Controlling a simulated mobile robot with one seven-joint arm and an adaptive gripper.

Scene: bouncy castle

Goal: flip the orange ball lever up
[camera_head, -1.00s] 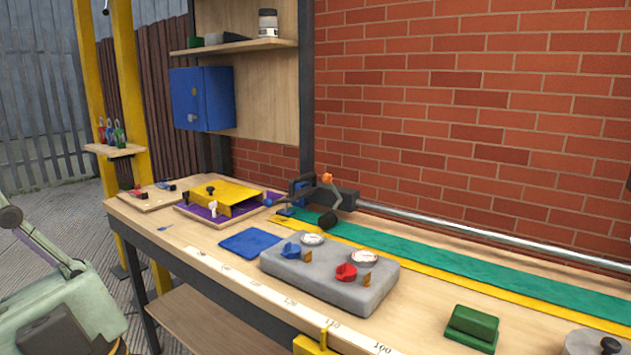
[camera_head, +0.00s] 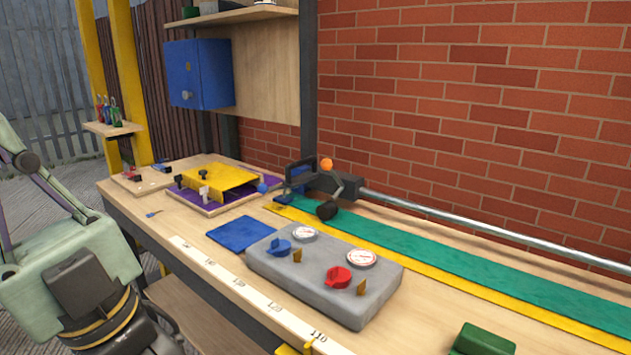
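The orange ball (camera_head: 326,164) sits at the back of the bench, at the top of a thin bent lever arm (camera_head: 334,180). The arm is part of a dark grey mechanism (camera_head: 350,187) at the left end of a long metal rail. A black knob (camera_head: 327,210) hangs lower on the same mechanism. A small blue ball (camera_head: 262,188) shows to its left. My gripper is not in view; only pale green parts of my own body show at the left edge.
On the wooden bench (camera_head: 205,245), a grey box (camera_head: 315,305) with blue and red knobs and two gauges stands in front of the mechanism. A purple tray (camera_head: 215,207) with a yellow cover lies left. A blue cabinet (camera_head: 200,75) hangs above; a brick wall (camera_head: 480,120) is behind.

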